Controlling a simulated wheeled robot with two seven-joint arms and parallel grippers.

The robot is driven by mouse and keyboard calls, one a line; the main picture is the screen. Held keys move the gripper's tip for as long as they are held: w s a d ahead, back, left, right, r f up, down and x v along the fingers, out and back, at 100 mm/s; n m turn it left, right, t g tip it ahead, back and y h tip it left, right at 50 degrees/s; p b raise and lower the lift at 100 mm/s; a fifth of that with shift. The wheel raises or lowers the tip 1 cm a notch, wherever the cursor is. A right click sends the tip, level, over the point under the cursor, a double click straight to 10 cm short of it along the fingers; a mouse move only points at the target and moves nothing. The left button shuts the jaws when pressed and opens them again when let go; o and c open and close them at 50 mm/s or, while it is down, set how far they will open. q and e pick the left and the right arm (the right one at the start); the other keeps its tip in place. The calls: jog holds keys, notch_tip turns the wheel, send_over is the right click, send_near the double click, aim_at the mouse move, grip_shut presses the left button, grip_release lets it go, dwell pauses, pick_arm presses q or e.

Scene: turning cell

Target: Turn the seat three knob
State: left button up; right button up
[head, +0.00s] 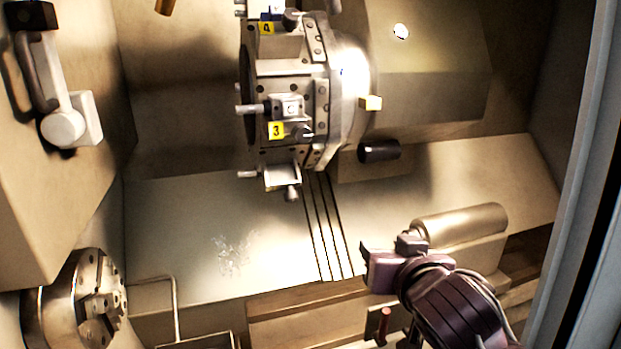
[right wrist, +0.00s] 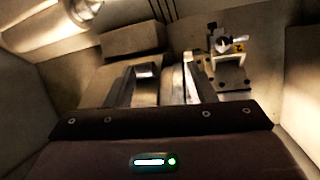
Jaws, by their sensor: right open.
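The turret (head: 340,85) stands at the upper middle of the head view. Its seat three carries a yellow plate marked 3 (head: 276,130). A dark knob (head: 301,133) sits just right of that plate. My right gripper (head: 388,256) is below and to the right of the knob, well apart from it. In the right wrist view its two fingers (right wrist: 165,78) stand apart with nothing held between them. A tool seat with a yellow label (right wrist: 239,48) shows at the upper right there; its number is too small to read. My left gripper is out of view.
Seat four's yellow plate (head: 266,28) is higher on the turret. A dark cylinder (head: 379,151) sticks out at the turret's lower right. A chuck (head: 80,305) is at the lower left. A pale cylinder (head: 460,224) lies behind my right gripper. The sloped floor below the turret is clear.

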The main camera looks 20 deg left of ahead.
aim_at(303, 134)
jog(key=s+a+r+n+t+y, duration=0.1)
jog(key=a+r+n+y, duration=0.1)
jog(key=a+r, duration=0.45)
jog(key=a+r+n+t+y, duration=0.15)
jog(key=a+r, duration=0.25)
jog(key=r, duration=0.5)
jog(key=shift+g+y, duration=0.25)
jog(key=shift+y, duration=0.1)
jog(key=p+x, duration=0.2)
jog(key=x, duration=0.5)
jog(key=shift+w+a+r, duration=0.15)
jog(key=shift+a+r, duration=0.05)
jog(key=shift+a, duration=0.05)
jog(key=c, duration=1)
